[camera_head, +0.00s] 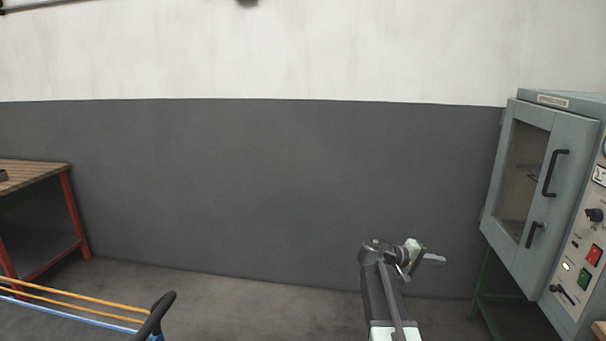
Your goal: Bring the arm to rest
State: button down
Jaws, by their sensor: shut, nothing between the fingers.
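My arm (390,298) rises from the bottom edge, right of the middle, and bends at a grey joint near its top. My gripper (434,259) is at the end of it, pointing right. Its pale fingers are together, with nothing held. It is in the air, apart from the cabinet to its right.
A grey-green cabinet (573,180) with a windowed door, handles and a control panel stands at right on a green stand (487,285). A wooden bench (35,172) with red legs is at left. A cart with a black handle (155,316) is at lower left. The floor (260,305) between is clear.

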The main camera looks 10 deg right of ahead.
jog(key=s+a+f+y, duration=0.5)
jog(key=a+f, duration=0.1)
jog(key=a, duration=0.7)
jog(key=s+a+f+n+y, duration=0.1)
jog(key=s+a+f+y, duration=0.45)
jog(key=a, duration=0.65)
jog(key=s+a+f+y, duration=0.4)
jog(key=s+a+f, duration=0.15)
jog(key=a, duration=0.75)
notch_tip(320, 180, up, 14)
jog(key=p, duration=1.4)
jog(key=shift+w+a, duration=0.15)
jog(key=shift+w, duration=0.3)
jog(key=shift+y, duration=0.25)
